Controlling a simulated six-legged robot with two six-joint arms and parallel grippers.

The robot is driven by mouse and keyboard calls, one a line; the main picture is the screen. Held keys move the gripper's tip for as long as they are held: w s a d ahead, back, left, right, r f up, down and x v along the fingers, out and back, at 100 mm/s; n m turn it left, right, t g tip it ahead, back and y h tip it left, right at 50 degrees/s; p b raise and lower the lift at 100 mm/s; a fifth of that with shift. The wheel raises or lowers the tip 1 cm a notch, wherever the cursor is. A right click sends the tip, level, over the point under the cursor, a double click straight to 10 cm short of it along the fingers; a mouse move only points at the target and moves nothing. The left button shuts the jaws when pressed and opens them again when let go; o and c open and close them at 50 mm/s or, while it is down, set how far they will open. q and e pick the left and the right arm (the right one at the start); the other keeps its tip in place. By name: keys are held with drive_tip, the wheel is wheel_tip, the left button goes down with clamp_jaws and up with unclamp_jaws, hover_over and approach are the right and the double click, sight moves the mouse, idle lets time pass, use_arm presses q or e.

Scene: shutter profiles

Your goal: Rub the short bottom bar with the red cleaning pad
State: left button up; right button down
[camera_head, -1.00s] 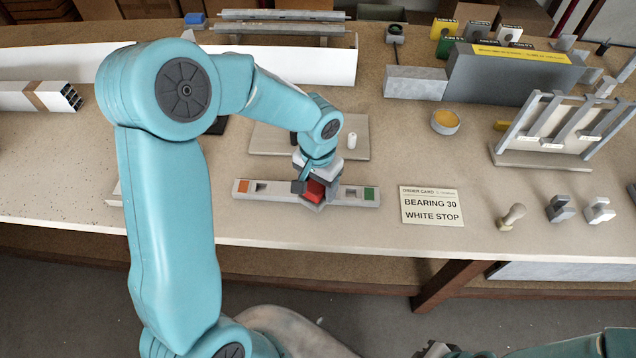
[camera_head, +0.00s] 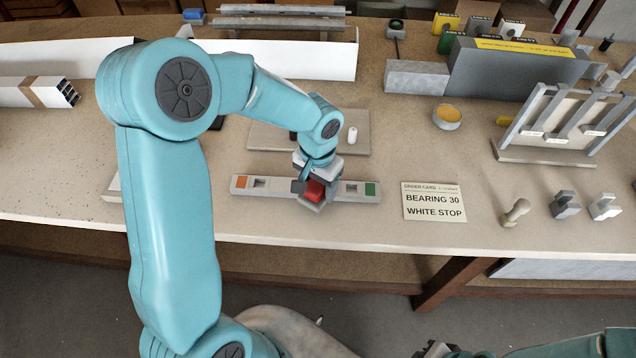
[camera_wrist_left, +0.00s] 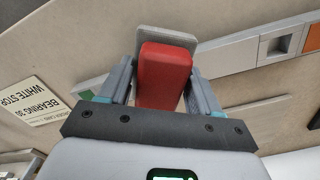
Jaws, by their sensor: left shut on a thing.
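My left gripper (camera_head: 316,186) is shut on the red cleaning pad (camera_head: 315,190), a red block with a grey plate at its end. The pad is over the right half of the short bottom bar (camera_head: 281,188), a light grey bar with an orange patch at its left end and a green patch at its right. In the left wrist view the red pad (camera_wrist_left: 163,72) sits between the fingers of my left gripper (camera_wrist_left: 160,85). The bar (camera_wrist_left: 230,56) runs behind it, and the pad hides part of it. I cannot tell whether pad and bar touch.
An order card (camera_head: 433,202) lies right of the bar. A grey board (camera_head: 362,135) with a small white cylinder (camera_head: 352,135) lies behind it. A slatted rack (camera_head: 560,125), small grey blocks (camera_head: 565,205) and an orange-filled dish (camera_head: 447,116) stand at right. The front table edge is close.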

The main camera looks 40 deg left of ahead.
use_arm(q)
drive_tip(key=shift+w+a+r+p, duration=0.15)
drive_tip(key=shift+w+a, duration=0.2)
drive_tip(key=shift+w, duration=0.25)
drive_tip(key=shift+w+a+f+p, duration=0.1)
drive_tip(key=shift+w+a+p, duration=0.1)
drive_tip(key=shift+w+a, duration=0.25)
drive_tip(key=shift+w+a+r+p, duration=0.15)
drive_tip(key=shift+w+a, duration=0.1)
drive_tip(key=shift+w, duration=0.45)
drive_tip(key=shift+f+b, duration=0.35)
drive_tip(key=shift+b, duration=0.1)
drive_tip(key=shift+s+d+f+b, duration=0.1)
drive_tip(key=shift+s+d+b, duration=0.35)
drive_tip(key=shift+s, duration=0.2)
drive_tip(key=shift+s+d+f+b, duration=0.1)
drive_tip(key=shift+s+d+b, duration=0.3)
drive_tip(key=shift+s, duration=0.25)
drive_tip(key=shift+s+d, duration=0.3)
drive_tip(key=shift+s, duration=0.25)
drive_tip(key=shift+c, duration=0.9)
drive_tip(key=shift+w+a+r+p, duration=0.1)
drive_tip(key=shift+r+p, duration=0.85)
drive_tip(key=shift+r, duration=0.65)
drive_tip(key=shift+w+r+p, duration=0.1)
drive_tip(key=shift+r+p, duration=0.85)
drive_tip(key=shift+r, duration=0.6)
